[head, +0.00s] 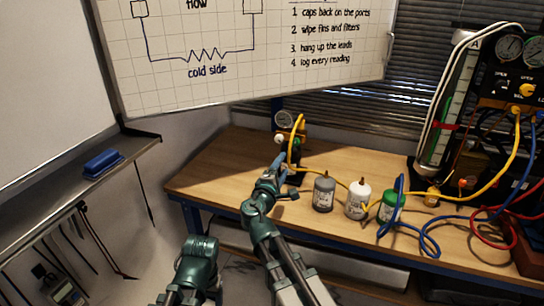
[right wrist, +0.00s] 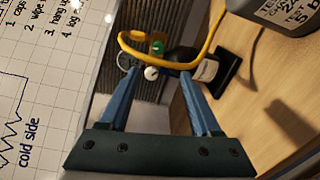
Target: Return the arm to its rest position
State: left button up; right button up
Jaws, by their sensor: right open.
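My right gripper (head: 281,160) reaches over the left part of the wooden bench, just in front of a small pump with a round gauge and a yellow hose (head: 298,150). In the right wrist view my right gripper (right wrist: 160,80) has its two blue fingers apart, with nothing held between them. The yellow hose (right wrist: 165,64) loops across just beyond the fingertips; I cannot tell whether it touches them. The pump's white knob (right wrist: 151,73) and green knob (right wrist: 158,47) show behind it. My left gripper is out of view.
A grey can (head: 324,194), a white can (head: 357,203) and a green can (head: 391,209) stand right of my right gripper, with hoses around them. A gauge rig (head: 511,85) stands at the right. The whiteboard (head: 250,60) hangs above. The bench's left end (head: 215,180) is bare.

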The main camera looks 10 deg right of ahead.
jog(key=s+a+f+m+g+y+p, duration=0.35)
jog(key=s+f+m+g+p, duration=0.4)
jog(key=s, duration=0.45)
jog(key=s+a+f+m+g+y+p, duration=0.1)
jog(key=s+a+f+g+y+p, duration=0.2)
jog(key=s+a, duration=0.9)
jog(key=s+g+y, duration=0.2)
jog(key=g, duration=0.2)
jog(key=shift+s+a+f+m+y, duration=0.15)
jog(key=shift+s+m+y, duration=0.05)
jog(key=shift+m+y, duration=0.15)
